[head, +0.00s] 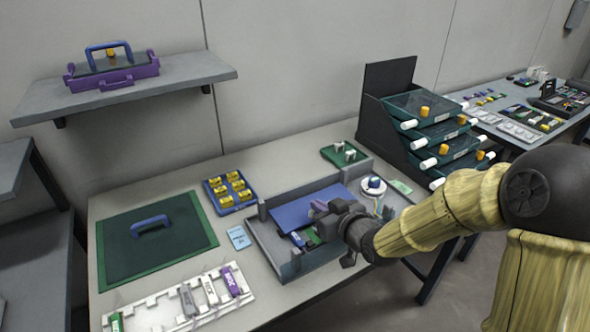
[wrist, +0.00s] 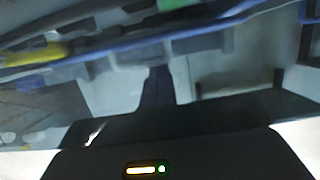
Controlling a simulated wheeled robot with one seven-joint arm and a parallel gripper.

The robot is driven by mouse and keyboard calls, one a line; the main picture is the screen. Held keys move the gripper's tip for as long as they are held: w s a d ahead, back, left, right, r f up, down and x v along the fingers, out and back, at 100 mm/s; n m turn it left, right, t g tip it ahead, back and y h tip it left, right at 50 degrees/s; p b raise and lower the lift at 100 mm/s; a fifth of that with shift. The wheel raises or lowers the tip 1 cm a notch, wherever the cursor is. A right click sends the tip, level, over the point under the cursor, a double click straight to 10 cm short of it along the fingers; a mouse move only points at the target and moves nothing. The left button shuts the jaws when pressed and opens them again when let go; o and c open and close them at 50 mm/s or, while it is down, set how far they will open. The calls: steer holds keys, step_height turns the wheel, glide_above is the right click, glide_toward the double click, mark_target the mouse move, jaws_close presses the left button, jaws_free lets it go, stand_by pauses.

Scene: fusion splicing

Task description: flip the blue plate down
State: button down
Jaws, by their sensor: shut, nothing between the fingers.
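The blue plate (head: 292,211) is in the back part of a grey open tray (head: 272,255) on the table. It looks tilted, but its exact angle is hard to tell. My gripper (head: 320,209) is shut and empty, at the plate's front right, and it hides part of the plate. I cannot tell whether it touches the plate. In the wrist view a thin blue edge (wrist: 200,30), probably the plate's, crosses above my gripper's dark finger (wrist: 156,90).
Small parts (head: 300,240) lie in the tray before the plate. A white spool (head: 373,186) stands at its right end. A blue bin of yellow parts (head: 230,191) and a green mat (head: 157,240) are to the left. A dark drawer rack (head: 385,120) stands behind right.

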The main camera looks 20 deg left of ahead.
steer(key=p+v, duration=0.1)
steer(key=v, duration=0.5)
steer(key=p+v, duration=0.1)
steer(key=v, duration=0.2)
steer(key=shift+s+d+f+p, duration=0.15)
steer(key=shift+d+f+p, duration=0.1)
steer(key=shift+d+p, duration=0.05)
stand_by(0.4)
